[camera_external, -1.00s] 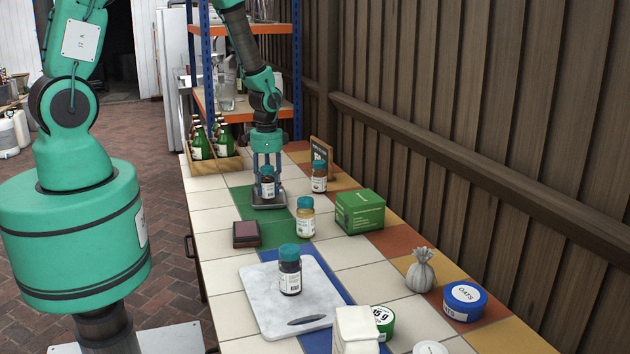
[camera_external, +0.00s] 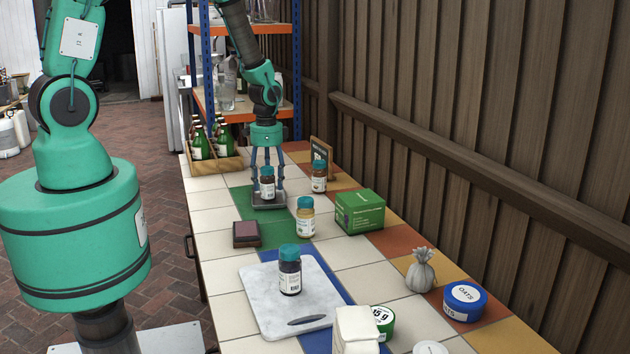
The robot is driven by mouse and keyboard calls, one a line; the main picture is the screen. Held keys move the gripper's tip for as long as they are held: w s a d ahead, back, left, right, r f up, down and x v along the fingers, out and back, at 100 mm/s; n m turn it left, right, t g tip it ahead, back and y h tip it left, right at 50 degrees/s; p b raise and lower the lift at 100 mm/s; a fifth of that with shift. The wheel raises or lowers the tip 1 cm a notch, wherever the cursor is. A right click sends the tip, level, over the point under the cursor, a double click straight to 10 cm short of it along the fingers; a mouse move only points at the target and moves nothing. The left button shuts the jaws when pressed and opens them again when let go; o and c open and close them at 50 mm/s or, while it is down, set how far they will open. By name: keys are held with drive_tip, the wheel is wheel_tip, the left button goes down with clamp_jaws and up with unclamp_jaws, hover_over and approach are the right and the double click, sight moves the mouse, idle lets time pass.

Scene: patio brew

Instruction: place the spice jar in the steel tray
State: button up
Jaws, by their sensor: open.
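A small dark spice jar (camera_external: 267,187) with a teal lid stands upright on the steel tray (camera_external: 257,205), a low grey tray at the far end of the table. My gripper (camera_external: 267,178) points straight down over the tray. It is open, with its fingers on either side of the jar's upper part. Whether a finger still touches the jar is too small to tell. The tray's back part is partly hidden behind the jar and fingers.
Similar jars stand right of the tray (camera_external: 319,178), in front of it (camera_external: 306,219) and on the marble board (camera_external: 256,305). A green box (camera_external: 360,212) is to the right. A wooden bottle crate (camera_external: 212,164) is behind left. A brown block (camera_external: 247,234) lies in front.

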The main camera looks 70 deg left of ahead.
wheel_tip(320, 180, up, 10)
drive_tip(key=shift+p, duration=0.65)
drive_tip(key=shift+r, duration=0.1)
idle(0.5)
drive_tip(key=shift+w+d+r, duration=0.15)
drive_tip(key=shift+r, duration=0.25)
drive_tip(key=s+d+r+t, duration=0.15)
drive_tip(key=d+r, duration=0.25)
drive_tip(key=r, duration=0.5)
drive_tip(key=s+d+r+n+t, duration=0.15)
drive_tip(key=d+r, duration=0.25)
drive_tip(key=r, duration=0.4)
drive_tip(key=s+d+r, duration=0.2)
drive_tip(key=d+r, duration=0.2)
drive_tip(key=r, duration=0.5)
drive_tip(key=s+d+r+t, duration=0.1)
drive_tip(key=s+d+r, duration=0.4)
drive_tip(key=s, duration=0.3)
drive_tip(key=s+d+r+n+t, duration=0.1)
drive_tip(key=s+d+r, duration=0.4)
drive_tip(key=s+r, duration=0.2)
drive_tip(key=s, duration=0.2)
drive_tip(key=shift+s+d+r+t, duration=0.3)
drive_tip(key=shift+d+r+t, duration=0.05)
drive_tip(key=shift+r+t, duration=0.05)
